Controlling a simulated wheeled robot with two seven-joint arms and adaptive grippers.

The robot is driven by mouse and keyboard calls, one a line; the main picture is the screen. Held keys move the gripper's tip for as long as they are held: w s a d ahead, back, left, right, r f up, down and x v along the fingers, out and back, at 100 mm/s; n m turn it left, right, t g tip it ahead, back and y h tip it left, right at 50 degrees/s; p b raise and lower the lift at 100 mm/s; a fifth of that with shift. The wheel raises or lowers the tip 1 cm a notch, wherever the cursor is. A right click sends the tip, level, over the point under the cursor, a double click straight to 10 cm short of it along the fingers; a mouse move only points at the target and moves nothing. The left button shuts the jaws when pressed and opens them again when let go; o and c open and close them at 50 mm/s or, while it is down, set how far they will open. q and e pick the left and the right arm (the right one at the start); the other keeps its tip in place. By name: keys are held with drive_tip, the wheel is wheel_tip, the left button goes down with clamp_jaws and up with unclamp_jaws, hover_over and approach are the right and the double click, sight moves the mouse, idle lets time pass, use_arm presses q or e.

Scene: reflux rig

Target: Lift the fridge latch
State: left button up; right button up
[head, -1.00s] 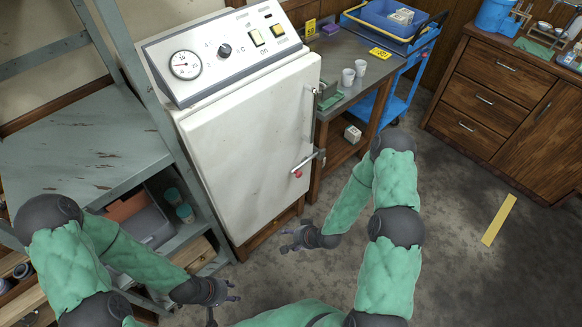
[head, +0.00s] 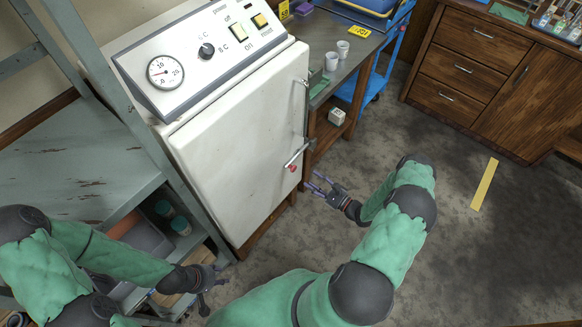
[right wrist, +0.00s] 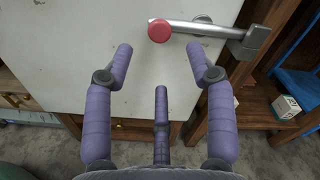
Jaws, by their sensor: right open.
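The white fridge (head: 235,140) stands shut, with a dial panel on top. Its latch (head: 299,154) is a metal lever with a red knob on the door's right side, below the middle. In the right wrist view the latch (right wrist: 205,28) lies nearly level, its red knob at the left end and its bracket at the right. My right gripper (head: 318,185) is open and empty, just below and right of the latch, apart from it. In the right wrist view its purple fingers (right wrist: 160,60) are spread below the latch. My left gripper (head: 218,275) is low at the left near the shelf; its opening is unclear.
A grey metal shelf (head: 85,165) stands left of the fridge. A side table (head: 352,62) with two white cups is to its right, with a small white box (head: 337,116) beneath. A wooden cabinet (head: 470,75) stands further right.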

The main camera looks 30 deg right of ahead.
sight(295, 170)
drive_tip(key=b+x, duration=0.1)
drive_tip(key=x, duration=0.9)
drive_tip(key=shift+w+b, duration=0.15)
drive_tip(key=shift+b, duration=0.25)
clamp_jaws()
